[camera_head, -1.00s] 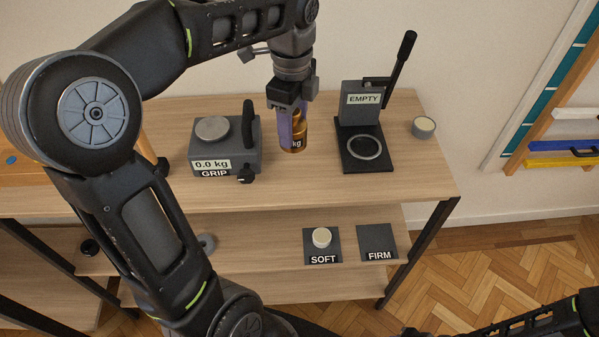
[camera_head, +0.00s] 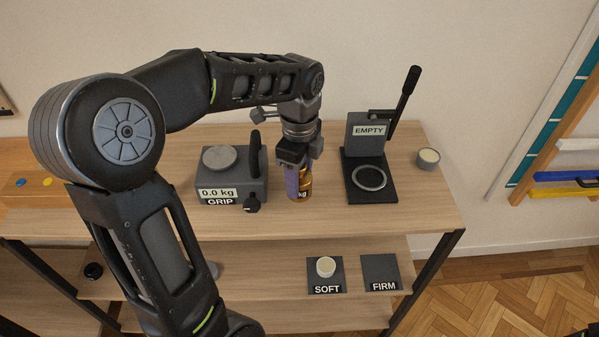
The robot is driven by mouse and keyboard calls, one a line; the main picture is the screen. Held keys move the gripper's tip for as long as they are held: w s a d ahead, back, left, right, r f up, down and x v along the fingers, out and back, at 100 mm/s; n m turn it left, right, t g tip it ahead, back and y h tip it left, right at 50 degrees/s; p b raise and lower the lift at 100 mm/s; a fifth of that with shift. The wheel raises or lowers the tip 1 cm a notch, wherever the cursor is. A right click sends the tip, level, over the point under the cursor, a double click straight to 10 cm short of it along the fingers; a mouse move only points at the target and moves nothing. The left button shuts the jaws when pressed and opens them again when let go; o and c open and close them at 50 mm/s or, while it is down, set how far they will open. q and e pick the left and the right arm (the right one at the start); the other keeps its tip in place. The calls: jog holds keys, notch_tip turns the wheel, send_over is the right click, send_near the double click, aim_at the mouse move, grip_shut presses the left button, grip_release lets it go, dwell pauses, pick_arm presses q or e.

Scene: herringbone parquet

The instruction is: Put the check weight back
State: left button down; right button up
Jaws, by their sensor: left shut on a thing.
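The check weight (camera_head: 304,190) is a small brass-coloured cylinder with "kg" lettering on its front. It is upright at the wooden table top (camera_head: 420,212), between the scale marked GRIP and the press marked EMPTY. My left gripper (camera_head: 299,178) points down and is shut on it, with the fingers covering its left side and upper part. I cannot tell whether its base touches the table. The grip scale (camera_head: 232,192) reads 0.0 kg and has a round pale plate (camera_head: 219,158) with nothing on it. My right gripper does not show clearly.
The press (camera_head: 366,185) with a raised black lever stands right of the weight. On the lower shelf (camera_head: 290,316), a pale puck (camera_head: 326,267) sits on the SOFT pad (camera_head: 327,286); the FIRM pad (camera_head: 380,269) is bare.

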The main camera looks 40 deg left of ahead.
aim_at(300, 188)
pick_arm(q)
jog(key=shift+f, duration=1.75)
jog(key=shift+f, duration=0.1)
jog(key=shift+f, duration=0.1)
jog(key=c, duration=0.6)
grip_release()
notch_tip(300, 188, up, 12)
jog(key=shift+r, duration=0.15)
jog(key=shift+s, duration=0.1)
